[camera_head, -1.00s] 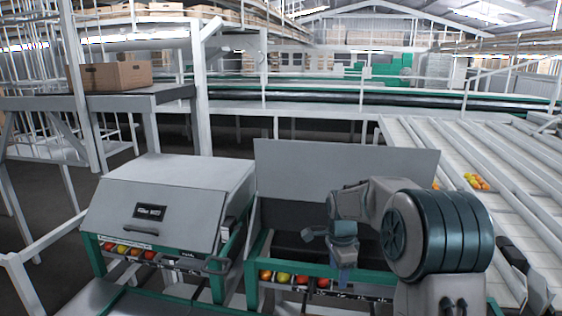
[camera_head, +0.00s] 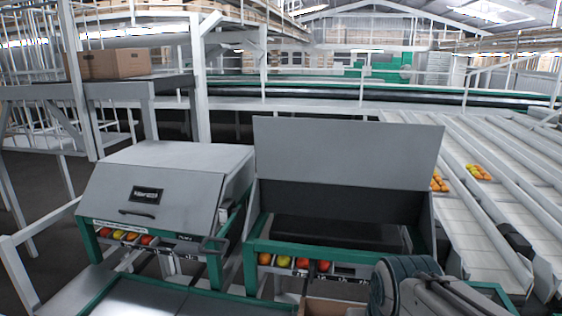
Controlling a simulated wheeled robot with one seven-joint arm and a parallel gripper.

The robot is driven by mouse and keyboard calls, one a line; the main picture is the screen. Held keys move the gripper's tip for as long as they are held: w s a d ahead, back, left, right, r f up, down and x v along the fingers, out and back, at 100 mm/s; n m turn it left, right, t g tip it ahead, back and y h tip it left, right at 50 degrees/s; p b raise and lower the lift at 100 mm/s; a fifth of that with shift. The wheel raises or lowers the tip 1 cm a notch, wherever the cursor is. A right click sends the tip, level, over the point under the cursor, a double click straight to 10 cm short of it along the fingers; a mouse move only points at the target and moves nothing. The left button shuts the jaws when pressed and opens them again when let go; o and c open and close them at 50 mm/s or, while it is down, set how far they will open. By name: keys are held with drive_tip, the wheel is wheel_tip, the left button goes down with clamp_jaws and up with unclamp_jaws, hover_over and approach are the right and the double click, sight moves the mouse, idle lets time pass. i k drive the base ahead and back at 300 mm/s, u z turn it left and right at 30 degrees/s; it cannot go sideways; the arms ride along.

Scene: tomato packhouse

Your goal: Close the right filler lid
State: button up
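The right filler lid (camera_head: 350,153) is a flat grey panel. It stands raised, close to upright, at the back of the right filler (camera_head: 340,240), whose dark inside shows below it. The left filler's lid (camera_head: 160,193) is down, with a dark label and a handle on its sloping front. My arm shows only at the lower right, low in front of the right filler and apart from the lid. My gripper is not visible in this view.
Tomatoes (camera_head: 292,262) show in slots along the right filler's front. White conveyor lanes (camera_head: 480,220) with tomatoes run along the right. A cardboard box (camera_head: 110,64) sits on a grey platform (camera_head: 120,90) at the back left. A railing (camera_head: 40,232) stands at left.

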sight(381, 153)
drive_tip(key=z, duration=0.45)
drive_tip(key=k, duration=0.6)
drive_tip(key=z, duration=0.9)
drive_tip(key=i, duration=0.65)
drive_tip(key=u, duration=0.65)
drive_tip(key=i, duration=0.55)
drive_tip(key=u, duration=0.7)
